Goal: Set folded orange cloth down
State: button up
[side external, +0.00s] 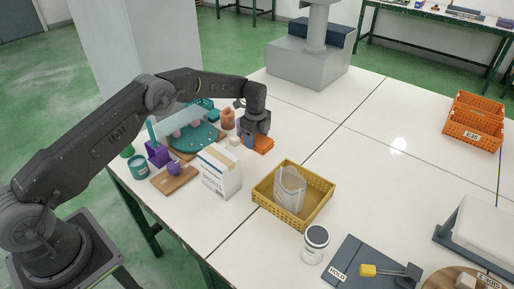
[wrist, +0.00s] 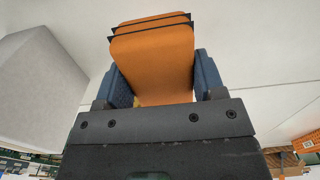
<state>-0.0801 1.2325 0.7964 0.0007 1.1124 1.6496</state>
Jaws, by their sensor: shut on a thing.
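The folded orange cloth (side external: 263,146) is at my gripper (side external: 254,137) in the side view, low over the white table. In the wrist view the cloth (wrist: 155,60) fills the space between the two blue fingers of my gripper (wrist: 165,82), with dark stripes near its far edge. My gripper is shut on the cloth. I cannot tell whether the cloth's underside touches the table.
A white carton (side external: 220,172) and a yellow basket (side external: 262,199) holding a pale bag (side external: 289,186) stand nearer the camera. A teal round tray (side external: 205,140) with small items lies left of my gripper. The table is clear to the right, up to the orange crates (side external: 473,120).

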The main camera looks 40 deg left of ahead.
aim_at(257, 155)
jog(key=shift+w+d+f, duration=0.1)
jog(key=shift+d+f, duration=0.1)
jog(key=shift+f, duration=1.9)
jog(key=shift+f, duration=0.1)
jog(key=shift+f, duration=0.1)
jog(key=o, duration=0.9)
